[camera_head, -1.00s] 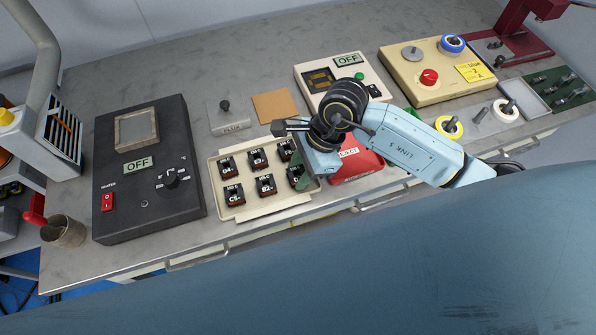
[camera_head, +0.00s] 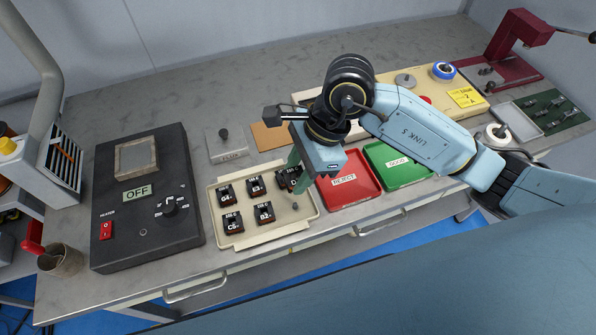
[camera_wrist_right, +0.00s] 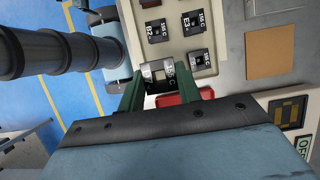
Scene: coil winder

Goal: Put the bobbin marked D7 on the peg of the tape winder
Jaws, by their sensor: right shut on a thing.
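My right gripper (camera_head: 300,176) is over the right end of the cream bobbin tray (camera_head: 312,208). In the wrist view its green fingers (camera_wrist_right: 158,88) are shut on a dark bobbin (camera_wrist_right: 158,72) with a pale label; I cannot read its mark fully. The front right place shows a bare grey peg (camera_head: 295,206). The yellowish machine with a blue tape roll (camera_head: 444,70) and a grey spindle (camera_head: 405,80) looks like the tape winder. My left gripper is out of view.
A red REJECT tray (camera_head: 350,192) and a green GOOD tray (camera_head: 400,172) lie right of the bobbin tray. A black heater box (camera_head: 150,235) stands left. My right arm covers much of the cream machine behind. The bench (camera_head: 300,55) is clear at the back.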

